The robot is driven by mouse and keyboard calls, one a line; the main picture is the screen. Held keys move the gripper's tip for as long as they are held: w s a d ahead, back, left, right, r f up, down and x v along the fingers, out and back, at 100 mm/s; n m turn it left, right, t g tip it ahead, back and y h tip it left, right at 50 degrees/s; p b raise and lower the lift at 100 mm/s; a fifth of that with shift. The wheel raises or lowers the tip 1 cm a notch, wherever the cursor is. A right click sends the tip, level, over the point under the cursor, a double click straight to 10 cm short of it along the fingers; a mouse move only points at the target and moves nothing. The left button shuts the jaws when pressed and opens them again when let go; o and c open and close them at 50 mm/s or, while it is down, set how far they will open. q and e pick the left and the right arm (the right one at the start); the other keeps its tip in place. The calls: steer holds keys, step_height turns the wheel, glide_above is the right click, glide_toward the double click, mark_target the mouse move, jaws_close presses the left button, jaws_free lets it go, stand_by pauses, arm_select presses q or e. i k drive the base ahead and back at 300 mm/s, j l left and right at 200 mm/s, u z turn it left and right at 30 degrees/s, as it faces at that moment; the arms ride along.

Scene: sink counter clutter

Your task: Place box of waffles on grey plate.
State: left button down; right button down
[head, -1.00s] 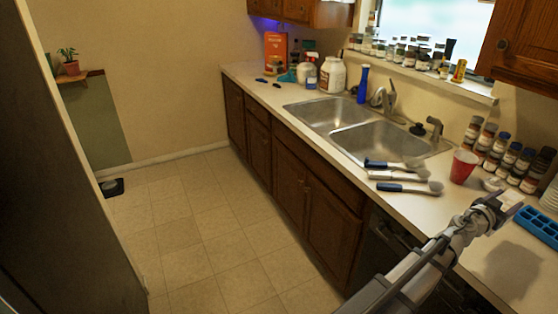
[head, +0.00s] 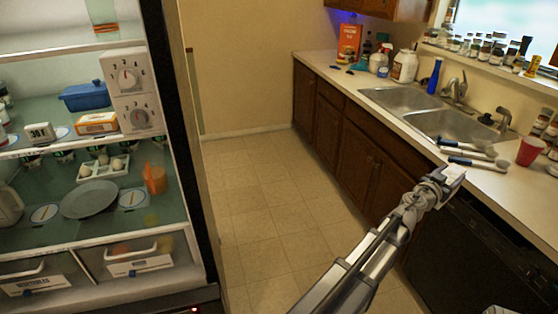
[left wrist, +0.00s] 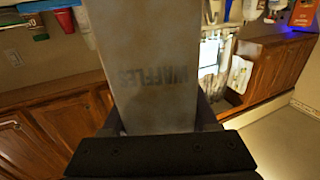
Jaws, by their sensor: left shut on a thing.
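In the head view my left gripper (head: 440,187) is over the counter's front edge, and the part of the box (head: 453,174) that shows is small and whitish. The grey plate (head: 90,199) lies empty on a shelf of the open fridge at the left, far from the gripper. My right gripper is not in view.
By the plate are an egg tray (head: 104,167) behind, an orange cup (head: 155,178) to the right and a white jug (head: 8,203) to the left. Brushes (head: 478,163) and a red cup (head: 531,151) are on the counter. Open floor (head: 265,210) lies between fridge and counter.

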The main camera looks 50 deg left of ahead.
mark_target(90, 200)
steer(key=k+u, duration=0.35)
steer(key=k, duration=0.15)
steer(key=k+j+u, duration=0.2)
steer(key=k+u, duration=0.15)
steer(key=k, duration=0.15)
steer(key=k+j+u, duration=0.35)
steer(key=k, duration=0.15)
steer(key=i+l+u, duration=0.15)
steer(key=i+u, duration=0.2)
steer(key=i+l+u, duration=0.25)
steer(key=u, duration=0.15)
steer(key=i+l, duration=0.15)
steer(key=i, duration=0.45)
